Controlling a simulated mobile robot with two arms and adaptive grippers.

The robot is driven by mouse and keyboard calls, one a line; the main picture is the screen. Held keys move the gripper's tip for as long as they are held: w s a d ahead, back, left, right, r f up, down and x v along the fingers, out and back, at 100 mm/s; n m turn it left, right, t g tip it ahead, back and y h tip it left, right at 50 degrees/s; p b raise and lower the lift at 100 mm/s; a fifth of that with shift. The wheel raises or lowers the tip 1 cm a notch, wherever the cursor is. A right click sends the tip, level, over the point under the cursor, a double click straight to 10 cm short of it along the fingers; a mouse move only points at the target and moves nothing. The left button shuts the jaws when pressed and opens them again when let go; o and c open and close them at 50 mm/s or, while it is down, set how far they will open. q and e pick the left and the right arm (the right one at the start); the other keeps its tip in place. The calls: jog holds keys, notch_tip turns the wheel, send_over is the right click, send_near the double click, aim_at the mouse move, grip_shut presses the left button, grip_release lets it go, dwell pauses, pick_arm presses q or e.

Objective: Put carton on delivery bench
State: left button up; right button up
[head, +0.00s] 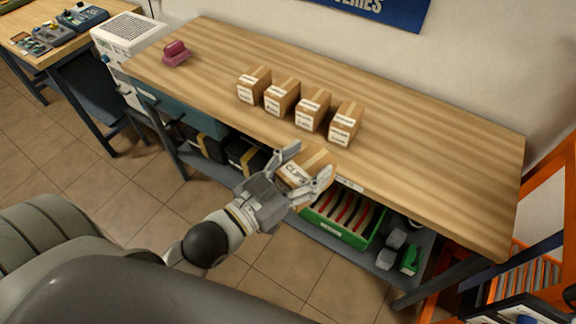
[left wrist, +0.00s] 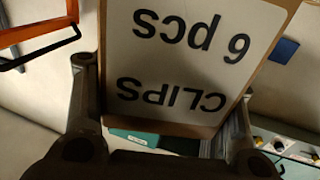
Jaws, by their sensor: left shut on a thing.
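My left gripper (head: 309,168) is shut on a small brown carton (head: 297,173) with a white label reading "CLIPS". In the left wrist view, the label on the held carton (left wrist: 195,60) fills the upper middle and reads "CLIPS 6 pcs" upside down, between the fingers. In the head view the gripper and carton are at the front edge of a long wooden bench (head: 425,150); I cannot tell whether the carton touches it. Several similar cartons (head: 312,108) stand in a row on the bench top. My right gripper is not in view.
A dark red object (head: 176,53) sits at the bench's left end. The right part of the top is clear. Below are a green crate (head: 343,231) and black cases (head: 245,157). An orange rack (head: 556,181) stands right; a white unit (head: 127,32) stands left.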

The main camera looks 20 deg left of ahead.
aim_at(331, 162)
pick_arm(q)
jog(key=d+m+h, duration=0.1)
jog(key=w+d+r+m+g+h, duration=0.1)
jog(key=w+d+m+g+h, duration=0.1)
jog(key=d+h, duration=0.1)
jog(key=shift+w+d+r, duration=0.1)
jog(key=shift+r, duration=0.15)
jog(key=shift+w+d+r+m+g+h, duration=0.3)
jog(key=shift+w+d+m+g+h, duration=0.15)
jog(key=shift+d+m+g+h, duration=0.45)
jog(key=shift+w+d+r+m+g+h, duration=0.4)
jog(key=shift+d+m+g+h, duration=0.3)
jog(key=shift+d+g, duration=0.35)
jog(key=shift+w+d+r+m+g+h, duration=0.25)
jog(key=shift+w+d+m+g+h, duration=0.25)
jog(key=shift+d+m+g+h, duration=0.5)
jog(key=shift+w+d+g, duration=0.15)
jog(key=shift+d+g, duration=0.1)
jog(key=shift+d, duration=0.15)
